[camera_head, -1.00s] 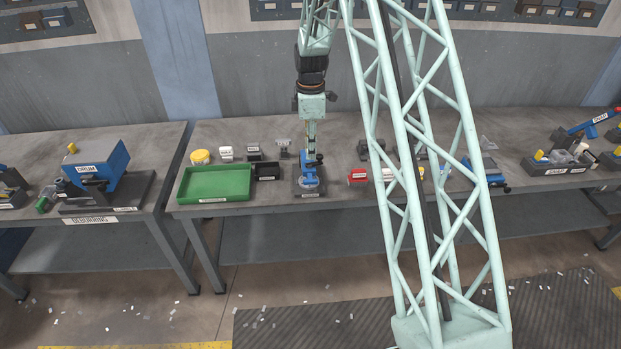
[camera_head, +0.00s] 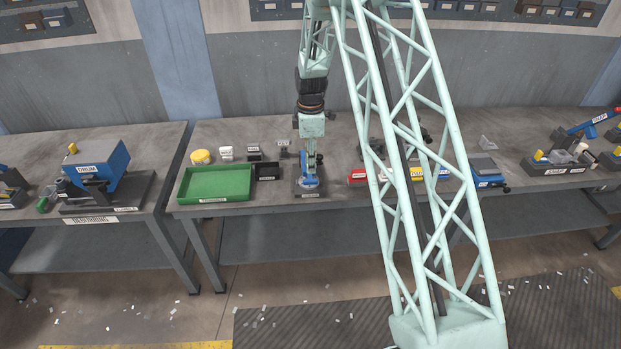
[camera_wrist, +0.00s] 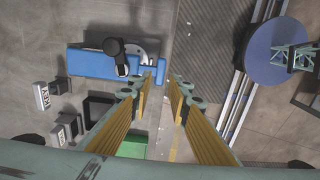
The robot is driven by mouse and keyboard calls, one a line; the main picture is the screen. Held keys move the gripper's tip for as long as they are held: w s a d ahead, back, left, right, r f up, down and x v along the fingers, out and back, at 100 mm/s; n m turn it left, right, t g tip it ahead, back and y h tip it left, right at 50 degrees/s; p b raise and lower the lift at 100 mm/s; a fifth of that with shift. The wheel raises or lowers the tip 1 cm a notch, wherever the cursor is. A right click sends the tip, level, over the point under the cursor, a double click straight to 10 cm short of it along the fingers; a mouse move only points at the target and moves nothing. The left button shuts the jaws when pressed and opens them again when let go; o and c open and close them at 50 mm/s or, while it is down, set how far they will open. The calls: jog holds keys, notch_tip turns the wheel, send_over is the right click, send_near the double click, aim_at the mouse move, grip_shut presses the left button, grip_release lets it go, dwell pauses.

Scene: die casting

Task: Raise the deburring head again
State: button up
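A blue bench device (camera_head: 309,181) on a dark base stands at the front of the middle table, beside the green tray; I take it to hold the deburring head. In the wrist view its blue body (camera_wrist: 88,62) with a black round knob (camera_wrist: 114,46) lies at upper left. My gripper (camera_head: 312,158) points down right over the device and partly hides it. The knob is left of the fingertips. I cannot tell whether a finger touches the device.
A green tray (camera_head: 214,196) and a black bin (camera_head: 267,172) stand left of the device. A separate deburring table (camera_head: 150,190) is further left.

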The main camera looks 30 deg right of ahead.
aim_at(311, 180)
jog(key=shift+f+p, duration=0.3)
jog(key=shift+f, duration=3.3)
grip_shut()
